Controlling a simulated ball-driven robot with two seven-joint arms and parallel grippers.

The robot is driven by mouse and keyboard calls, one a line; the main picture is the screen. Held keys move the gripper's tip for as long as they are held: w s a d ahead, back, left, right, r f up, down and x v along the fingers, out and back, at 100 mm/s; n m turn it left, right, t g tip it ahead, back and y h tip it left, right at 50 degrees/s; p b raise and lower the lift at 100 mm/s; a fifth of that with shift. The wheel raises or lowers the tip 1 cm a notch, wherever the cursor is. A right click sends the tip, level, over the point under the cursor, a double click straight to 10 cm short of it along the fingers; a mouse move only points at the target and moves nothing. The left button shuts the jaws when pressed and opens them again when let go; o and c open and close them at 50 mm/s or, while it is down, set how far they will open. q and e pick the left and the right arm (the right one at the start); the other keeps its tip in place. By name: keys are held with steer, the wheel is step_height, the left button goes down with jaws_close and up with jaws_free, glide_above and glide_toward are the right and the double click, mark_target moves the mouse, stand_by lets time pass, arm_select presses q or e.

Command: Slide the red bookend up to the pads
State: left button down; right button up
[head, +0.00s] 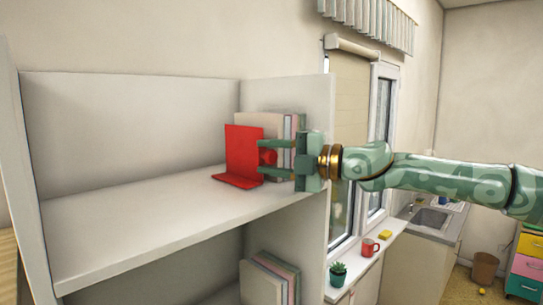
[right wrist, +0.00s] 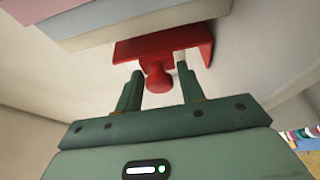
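The red bookend (head: 243,150) stands upright on the upper shelf board, its flat foot on the board and a round red knob (head: 269,157) on its side. The pads (head: 285,122), upright slabs in beige, pink and blue-grey, stand behind it, partly hidden by the bookend and my gripper. In the right wrist view the bookend (right wrist: 190,42) lies close to the pads (right wrist: 130,28); I cannot tell whether they touch. My right gripper (head: 262,157) is open with its fingers on either side of the knob (right wrist: 158,78), small gaps showing. My left gripper is out of view.
The upper shelf board (head: 130,220) is bare to the left. The shelf's side wall (head: 318,100) rises at the right beyond the pads. More slabs (head: 262,283) stand on the lower shelf. A red mug (head: 370,247) and plant (head: 338,272) stand on the windowsill.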

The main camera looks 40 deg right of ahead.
jaws_close()
steer(key=shift+d+f+b, duration=0.1)
steer(key=shift+d+b, duration=0.35)
steer(key=shift+d, duration=0.4)
steer(key=shift+w+d, duration=0.1)
steer(key=shift+d, duration=0.4)
steer(key=shift+o, duration=1.6)
jaws_free()
steer(key=shift+s+d+b, duration=0.15)
steer(key=shift+s+b, duration=0.2)
steer(key=shift+b, duration=0.3)
steer(key=b+v, duration=0.8)
steer(key=v, duration=0.7)
steer(key=shift+s+d+b, duration=0.25)
steer(key=shift+b, duration=0.05)
